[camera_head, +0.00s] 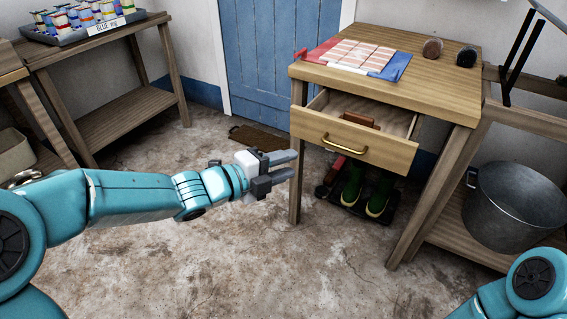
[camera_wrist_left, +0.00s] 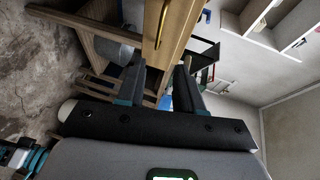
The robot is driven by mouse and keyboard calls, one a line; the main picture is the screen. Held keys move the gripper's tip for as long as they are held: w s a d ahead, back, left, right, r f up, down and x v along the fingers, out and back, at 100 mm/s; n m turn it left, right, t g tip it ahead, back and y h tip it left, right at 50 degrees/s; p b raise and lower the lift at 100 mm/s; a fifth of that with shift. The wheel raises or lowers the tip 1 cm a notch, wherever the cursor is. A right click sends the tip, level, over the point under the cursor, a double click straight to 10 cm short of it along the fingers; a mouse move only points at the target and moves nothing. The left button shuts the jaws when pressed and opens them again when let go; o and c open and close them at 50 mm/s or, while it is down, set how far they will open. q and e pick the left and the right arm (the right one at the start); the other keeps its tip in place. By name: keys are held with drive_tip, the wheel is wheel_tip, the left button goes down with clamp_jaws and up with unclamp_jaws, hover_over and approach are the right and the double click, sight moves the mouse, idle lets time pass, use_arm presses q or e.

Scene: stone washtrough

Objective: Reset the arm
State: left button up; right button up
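My left arm reaches in from the left in the head view. Its gripper (camera_head: 290,166) points right, with its two fingers apart and nothing between them. In that view it lies left of and a little below the open drawer (camera_head: 355,149) of a wooden table (camera_head: 440,92). A gap shows to the brass handle (camera_head: 344,144). In the left wrist view the two fingers of the left gripper (camera_wrist_left: 160,75) are spread, with the drawer front (camera_wrist_left: 172,28) beyond them. Only part of my right arm shows at the bottom right; its gripper is out of view.
Inside the drawer lies a reddish-brown object (camera_head: 359,120). Green boots (camera_head: 378,193) stand on a dark tray under the table. A metal tub (camera_head: 516,205) sits on a low shelf at right. A bench (camera_head: 100,39) holds a tray of colourful items. Bare floor (camera_head: 240,250) lies in front.

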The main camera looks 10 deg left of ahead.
use_arm(q)
drive_tip(key=s+f+n+g+y, duration=0.1)
drive_tip(key=s+f+n+g, duration=0.2)
drive_tip(key=f, duration=0.7)
drive_tip(key=s+f+n+y, duration=0.1)
drive_tip(key=s+f+n, duration=0.25)
drive_tip(key=f, duration=0.55)
drive_tip(key=s+f+n+g+y, duration=0.15)
drive_tip(key=f+n, duration=0.25)
drive_tip(key=f, duration=0.6)
drive_tip(key=s+a+f+n+g+y, duration=0.1)
drive_tip(key=s+f+n+g, duration=0.3)
drive_tip(key=s+n, duration=0.45)
drive_tip(key=s+f+n+g+y, duration=0.2)
drive_tip(key=s+f+n+g, duration=0.1)
drive_tip(key=s+f+n, duration=0.5)
wheel_tip(320, 180, up, 31)
drive_tip(key=s+p, duration=0.2)
drive_tip(key=p, duration=2.7)
drive_tip(key=shift+r+p, duration=0.2)
drive_tip(key=shift+p, duration=0.15)
drive_tip(key=shift+d+f, duration=0.1)
